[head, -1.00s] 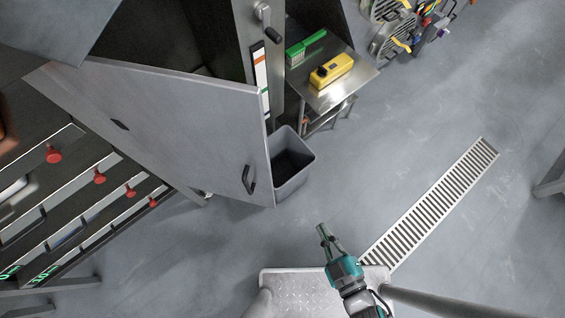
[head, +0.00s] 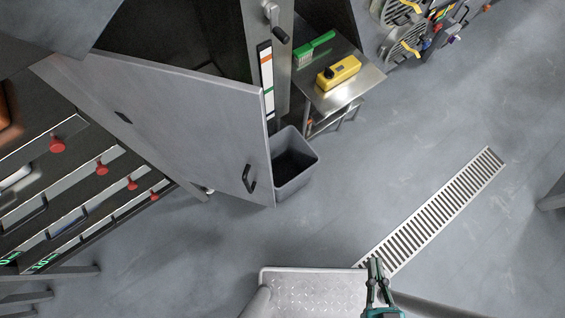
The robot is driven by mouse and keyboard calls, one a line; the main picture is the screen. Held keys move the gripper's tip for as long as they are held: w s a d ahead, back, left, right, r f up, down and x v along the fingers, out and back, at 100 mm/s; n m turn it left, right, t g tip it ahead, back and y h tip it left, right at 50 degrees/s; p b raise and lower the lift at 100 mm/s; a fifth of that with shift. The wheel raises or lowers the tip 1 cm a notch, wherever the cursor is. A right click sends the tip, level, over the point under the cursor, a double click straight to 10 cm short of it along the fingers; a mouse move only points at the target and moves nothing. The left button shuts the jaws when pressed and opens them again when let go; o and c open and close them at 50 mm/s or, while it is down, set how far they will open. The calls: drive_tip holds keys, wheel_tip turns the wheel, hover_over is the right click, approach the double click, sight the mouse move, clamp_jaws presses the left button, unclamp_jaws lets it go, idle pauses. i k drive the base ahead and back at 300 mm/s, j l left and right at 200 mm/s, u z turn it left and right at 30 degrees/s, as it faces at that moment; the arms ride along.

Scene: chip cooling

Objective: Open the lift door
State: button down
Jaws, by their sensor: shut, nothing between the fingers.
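The lift door (head: 185,110) is a grey panel in the head view, left of the middle. It stands swung out at an angle from the dark cabinet opening (head: 222,45) behind it. A black handle (head: 249,179) sits near its free edge at the lower right. My gripper (head: 374,262) is at the bottom edge of the picture, right of the middle, with its fingers shut and empty. It is well apart from the door and handle. Most of my arm is out of the picture.
A grey bin (head: 294,165) stands beside the door's free edge. A steel side table (head: 350,88) holds a yellow device (head: 338,71) and a green brush (head: 313,46). A rack with red knobs (head: 57,145) stands left. A floor drain (head: 440,207) crosses clear floor at right.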

sight(212, 131)
drive_tip(key=l+u, duration=0.1)
drive_tip(key=l, duration=0.7)
drive_tip(key=k+l+u, duration=0.1)
drive_tip(key=l, duration=0.65)
